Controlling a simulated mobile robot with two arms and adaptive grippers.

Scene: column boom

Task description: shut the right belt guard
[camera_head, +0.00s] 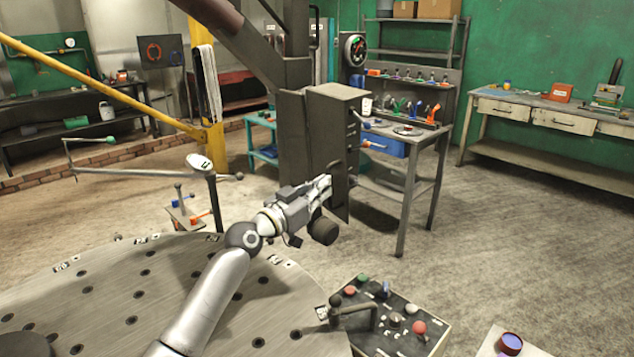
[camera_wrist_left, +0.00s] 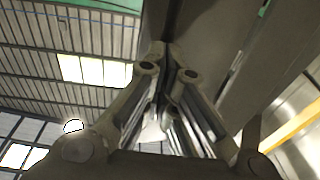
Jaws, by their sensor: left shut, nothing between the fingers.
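A grey box-shaped housing (camera_head: 338,94) sits on the column, and a narrow grey panel (camera_head: 339,197) with a small handle stands upright at its lower front. I take this panel to be the right belt guard; it seems to stand ajar, though how far is hard to tell. My left gripper (camera_head: 327,184) is shut and empty, with its tips at or very close to the panel; contact cannot be told. In the left wrist view the closed fingers (camera_wrist_left: 170,72) point up beside a large grey surface (camera_wrist_left: 215,40). My right gripper is not in view.
A round drilled table (camera_head: 110,290) lies under my left arm. A control box (camera_head: 395,325) with knobs stands at the front. A tool bench (camera_head: 425,140) is just behind right of the housing. The floor (camera_head: 520,240) on the right is clear.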

